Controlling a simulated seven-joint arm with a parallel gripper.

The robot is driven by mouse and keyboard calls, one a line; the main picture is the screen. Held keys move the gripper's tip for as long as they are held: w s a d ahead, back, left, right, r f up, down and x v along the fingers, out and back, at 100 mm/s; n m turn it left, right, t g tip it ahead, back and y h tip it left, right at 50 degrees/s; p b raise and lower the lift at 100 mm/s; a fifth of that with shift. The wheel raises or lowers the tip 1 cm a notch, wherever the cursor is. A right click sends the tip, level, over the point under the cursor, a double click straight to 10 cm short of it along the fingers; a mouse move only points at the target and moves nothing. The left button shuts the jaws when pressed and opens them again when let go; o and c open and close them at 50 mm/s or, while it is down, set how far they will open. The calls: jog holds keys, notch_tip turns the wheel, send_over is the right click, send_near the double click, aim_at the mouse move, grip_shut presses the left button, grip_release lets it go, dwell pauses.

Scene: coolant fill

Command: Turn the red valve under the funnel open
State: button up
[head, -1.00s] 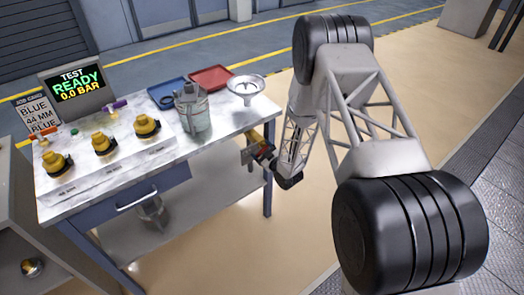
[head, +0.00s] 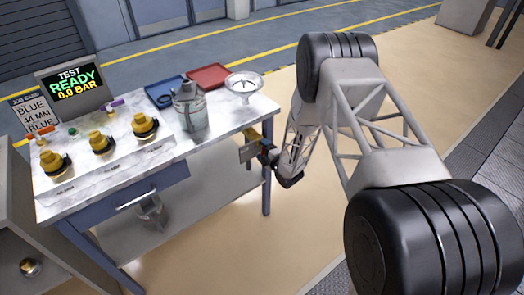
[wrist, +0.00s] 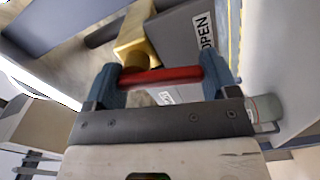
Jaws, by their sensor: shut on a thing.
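The red valve handle (wrist: 160,76) lies crosswise between the two blue fingers of my gripper (wrist: 162,78) in the wrist view. The gripper is shut on it, with a finger at each end of the red bar. The yellow valve body (wrist: 135,52) is just beyond the handle. A grey plate marked OPEN (wrist: 190,32) is beside it. In the head view my gripper (head: 268,155) is at the table's right end, below the funnel (head: 244,88). The handle is mostly hidden there by the gripper.
The bench top (head: 215,140) holds a grey jug (head: 190,108), blue (head: 168,92) and red (head: 209,76) trays, and several yellow-capped fittings. A screen (head: 72,84) reads TEST READY 0.0 BAR. The floor right of the table is clear around my arm.

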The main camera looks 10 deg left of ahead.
jog(key=shift+w+d+f+n, duration=0.1)
jog(key=shift+n, duration=0.55)
jog(key=shift+w+d+n, duration=0.1)
jog(key=shift+n, duration=0.55)
jog(key=o, duration=0.8)
jog(key=shift+v, duration=3.95)
jog(key=shift+w, duration=0.1)
